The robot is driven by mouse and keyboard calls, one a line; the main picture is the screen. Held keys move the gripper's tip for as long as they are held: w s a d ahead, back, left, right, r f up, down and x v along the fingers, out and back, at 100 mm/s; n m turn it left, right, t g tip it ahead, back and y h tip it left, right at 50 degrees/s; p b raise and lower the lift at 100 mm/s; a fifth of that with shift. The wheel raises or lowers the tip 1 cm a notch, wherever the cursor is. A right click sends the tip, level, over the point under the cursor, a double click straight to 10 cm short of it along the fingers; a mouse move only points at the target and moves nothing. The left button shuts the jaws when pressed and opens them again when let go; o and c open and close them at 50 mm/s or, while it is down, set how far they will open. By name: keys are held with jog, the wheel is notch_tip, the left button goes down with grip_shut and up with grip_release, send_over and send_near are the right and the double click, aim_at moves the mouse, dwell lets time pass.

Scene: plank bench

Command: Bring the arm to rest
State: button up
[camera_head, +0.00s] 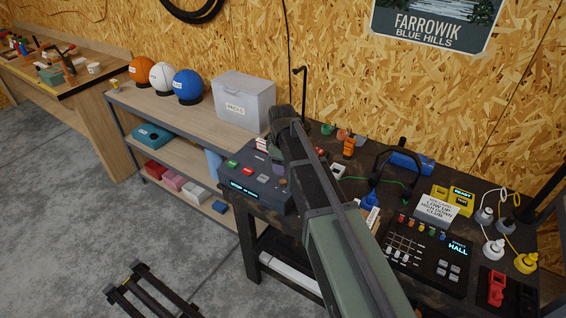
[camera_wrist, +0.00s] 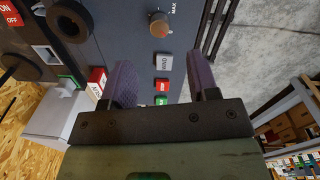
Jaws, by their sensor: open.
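My gripper (camera_wrist: 162,76) is open, with its two purple-grey fingers apart and nothing between them. In the wrist view it is over a dark grey control box (camera_wrist: 130,20). A grey button marked WIND (camera_wrist: 164,66), a red button (camera_wrist: 162,86) and a green button (camera_wrist: 161,100) show in the gap between the fingers. I cannot tell whether the fingers touch the box. In the head view my arm reaches from the bottom edge up to the box (camera_head: 250,192), and I cannot make out the gripper there.
A workbench carries a mixing panel (camera_head: 425,262), a yellow device (camera_head: 452,200), a blue case (camera_head: 410,160) and a green cable. Left of it, shelves (camera_head: 190,122) hold three balls and a white crate (camera_head: 243,100). Open concrete floor (camera_head: 60,200) lies at the left.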

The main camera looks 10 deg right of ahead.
jog(key=shift+r, duration=0.95)
jog(key=s+f+m+b, duration=0.2)
jog(key=s+m, duration=0.3)
jog(key=s, duration=0.5)
jog(key=s+f+m+b, duration=0.3)
jog(key=s+m, duration=0.3)
jog(key=s, duration=0.5)
jog(key=shift+f, duration=0.4)
